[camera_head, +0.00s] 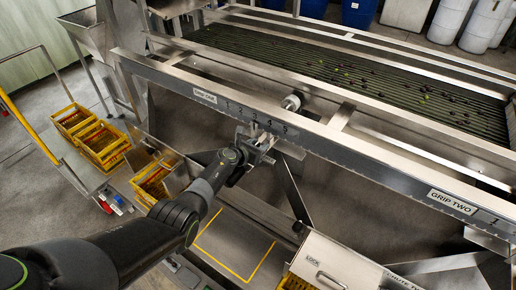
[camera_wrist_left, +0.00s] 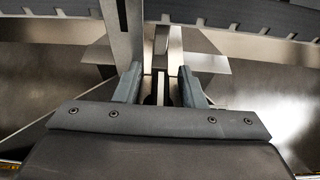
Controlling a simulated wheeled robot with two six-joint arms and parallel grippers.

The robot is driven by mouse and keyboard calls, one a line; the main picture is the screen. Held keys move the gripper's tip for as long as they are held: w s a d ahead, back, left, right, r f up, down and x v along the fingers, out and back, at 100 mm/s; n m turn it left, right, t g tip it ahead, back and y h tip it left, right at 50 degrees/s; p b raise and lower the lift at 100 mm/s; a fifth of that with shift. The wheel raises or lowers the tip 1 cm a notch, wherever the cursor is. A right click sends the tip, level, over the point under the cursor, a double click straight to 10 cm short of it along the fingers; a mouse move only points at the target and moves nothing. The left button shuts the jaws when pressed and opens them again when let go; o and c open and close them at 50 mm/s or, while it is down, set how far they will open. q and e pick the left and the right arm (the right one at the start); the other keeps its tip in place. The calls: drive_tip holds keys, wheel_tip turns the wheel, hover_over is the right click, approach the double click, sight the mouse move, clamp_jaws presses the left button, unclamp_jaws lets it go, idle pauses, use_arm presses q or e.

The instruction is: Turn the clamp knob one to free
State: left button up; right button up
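A round pale knob (camera_head: 291,102) sits on the sizer's front rail, just above the numbered scale; I cannot tell for sure that it is clamp knob one. My left gripper (camera_head: 262,150) is below and left of it, in front of the rail by a metal bracket, apart from the knob. In the left wrist view the left gripper's two fingers (camera_wrist_left: 159,88) are spread, with a narrow metal piece (camera_wrist_left: 161,48) showing in line with the gap between them. Whether they touch it is unclear. My right gripper is not in view.
The long front rail (camera_head: 350,152) carries a label plate (camera_head: 205,95) and a "GRIP TWO" plate (camera_head: 452,202). Rollers with small fruit (camera_head: 400,85) lie behind it. Yellow crates (camera_head: 103,146) stand at left. A "LOCK" box (camera_head: 335,264) stands at lower right.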

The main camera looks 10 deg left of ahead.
use_arm(q)
clamp_jaws()
idle(0.3)
